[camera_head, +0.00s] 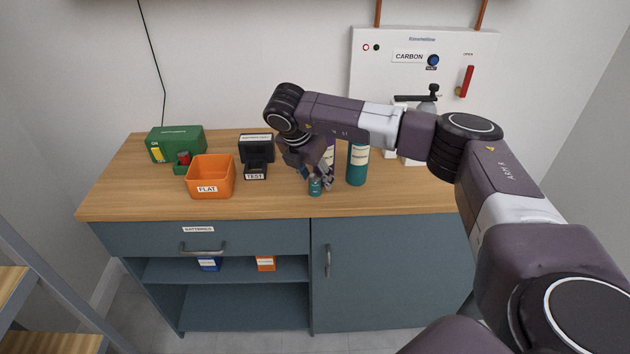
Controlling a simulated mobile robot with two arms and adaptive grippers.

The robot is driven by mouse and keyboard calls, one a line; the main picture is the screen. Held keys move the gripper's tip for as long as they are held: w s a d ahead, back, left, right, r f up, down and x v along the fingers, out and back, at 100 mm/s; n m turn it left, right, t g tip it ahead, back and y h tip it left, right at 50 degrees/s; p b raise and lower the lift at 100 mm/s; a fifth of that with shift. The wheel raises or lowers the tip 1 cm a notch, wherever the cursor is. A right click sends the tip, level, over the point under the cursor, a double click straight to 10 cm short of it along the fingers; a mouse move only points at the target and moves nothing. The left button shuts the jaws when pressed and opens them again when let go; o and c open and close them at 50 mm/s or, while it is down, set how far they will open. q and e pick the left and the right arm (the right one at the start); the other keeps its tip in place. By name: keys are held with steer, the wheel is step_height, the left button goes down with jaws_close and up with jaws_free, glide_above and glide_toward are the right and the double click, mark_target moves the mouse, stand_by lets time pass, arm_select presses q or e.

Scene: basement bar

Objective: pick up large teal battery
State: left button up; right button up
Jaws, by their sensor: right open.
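A small teal cylinder, the large teal battery (315,187), stands upright near the front edge of the wooden counter (270,205). My right gripper (325,178) reaches down from above, with its fingers close behind and beside the battery. The gripper is open; whether a finger touches the battery I cannot tell. The arm's wrist hides part of the counter behind it. My left gripper is not in view.
A tall teal bottle (357,165) stands just right of the gripper. To the left are an orange FLAT bin (211,177), a black TEST device (256,156) and a green charger box (175,143). A white CARBON machine (410,75) is behind. The counter's front left is clear.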

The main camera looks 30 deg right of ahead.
steer(key=shift+d+f, duration=0.1)
steer(key=shift+f, duration=0.1)
jaws_close()
steer(key=shift+w, duration=0.1)
steer(key=shift+r, duration=0.15)
